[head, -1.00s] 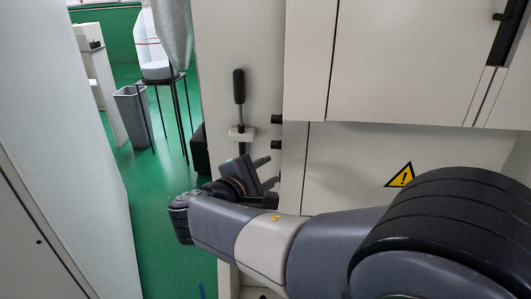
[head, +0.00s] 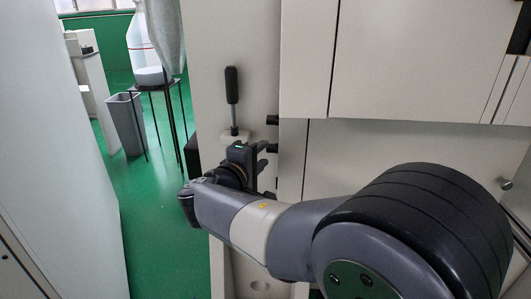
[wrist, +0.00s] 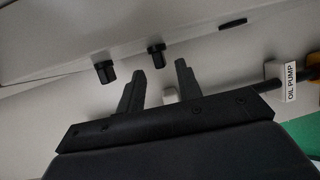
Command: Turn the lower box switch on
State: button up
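Two black knob switches stick out from the side of the pale cabinet, one above the other. The upper switch (head: 272,120) is clear of my gripper. The lower switch (head: 272,148) is right by my fingertips, partly overlapped by a finger. My gripper (head: 263,154) is open, its fingers pointing right toward the cabinet. In the wrist view, the lower switch (wrist: 157,53) appears between the spread fingertips of my gripper (wrist: 158,70), with no contact visible. The upper switch (wrist: 105,71) is to the left, outside the fingers. I cannot read either switch's setting.
A black-handled lever (head: 232,95) stands upright just left of the switches, above my gripper. An "OIL PUMP" label (wrist: 290,82) shows in the wrist view. A pale panel (head: 60,170) borders the left. Green floor (head: 150,205) is open between them; a grey bin (head: 127,122) stands farther back.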

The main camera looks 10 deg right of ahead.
aim_at(271, 148)
jog(key=shift+x, duration=1.5)
grip_shut()
